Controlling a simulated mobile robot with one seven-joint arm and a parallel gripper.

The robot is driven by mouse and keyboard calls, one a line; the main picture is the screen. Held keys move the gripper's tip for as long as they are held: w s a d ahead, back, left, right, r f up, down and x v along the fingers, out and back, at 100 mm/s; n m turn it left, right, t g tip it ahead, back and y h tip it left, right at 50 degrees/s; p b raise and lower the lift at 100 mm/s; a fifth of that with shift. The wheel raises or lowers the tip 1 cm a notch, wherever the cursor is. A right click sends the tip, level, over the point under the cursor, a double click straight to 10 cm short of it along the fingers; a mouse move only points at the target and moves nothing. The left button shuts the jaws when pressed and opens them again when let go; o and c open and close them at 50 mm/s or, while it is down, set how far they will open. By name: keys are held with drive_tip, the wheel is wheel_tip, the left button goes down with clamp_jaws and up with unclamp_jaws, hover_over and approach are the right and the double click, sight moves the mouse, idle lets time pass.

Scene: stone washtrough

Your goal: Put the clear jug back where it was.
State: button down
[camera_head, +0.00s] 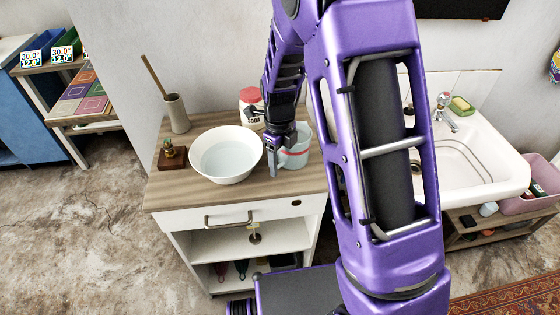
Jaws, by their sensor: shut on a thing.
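The clear jug (297,158) has a red band and shows at the right side of the wooden cabinet top (200,192), just right of the white bowl. My gripper (276,160) points down at the jug's left side and is shut on it. The jug looks upright.
The white bowl (208,140) holds water, close left of my gripper. A red-lidded jar (250,97) stands behind. A tall holder (177,115) with a stick and a small brown block (172,155) stand left. A white sink (470,165) is right. The cabinet top's front left is clear.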

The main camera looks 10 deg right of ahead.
drive_tip(key=shift+c, duration=1)
unclamp_jaws()
wheel_tip(320, 180, up, 12)
drive_tip(key=shift+s+r+p, duration=0.1)
drive_tip(key=shift+p, duration=0.55)
drive_tip(key=shift+a, duration=0.1)
